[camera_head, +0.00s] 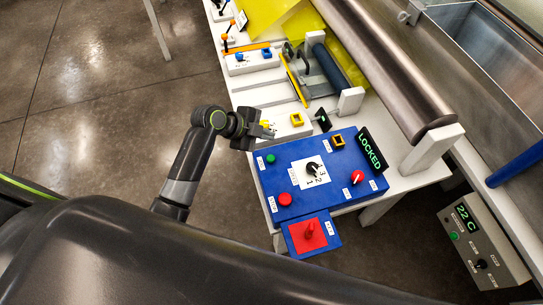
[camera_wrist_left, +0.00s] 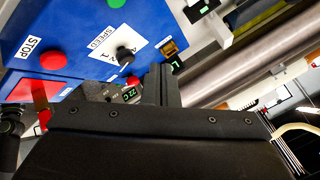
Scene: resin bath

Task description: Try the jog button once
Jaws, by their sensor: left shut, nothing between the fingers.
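The blue control panel (camera_head: 265,180) lies on the white bench. It carries a green button (camera_head: 271,158), a red STOP button (camera_head: 284,199), a black speed knob (camera_head: 312,168) on a white dial plate and a red knob (camera_head: 356,177). A square amber button (camera_head: 337,142) sits near its far edge; the labels are too small to tell which button is jog. My left gripper (camera_head: 268,129) is shut and empty, just off the panel's far left corner. In the left wrist view, the dark fingers (camera_wrist_left: 161,84) stand in front of the panel. My right gripper is not in view.
A display (camera_head: 370,150) on the panel's right reads LOCKED. A white box with a yellow button (camera_head: 296,119) is close to my gripper. A metal roller (camera_head: 385,65) runs along the right.

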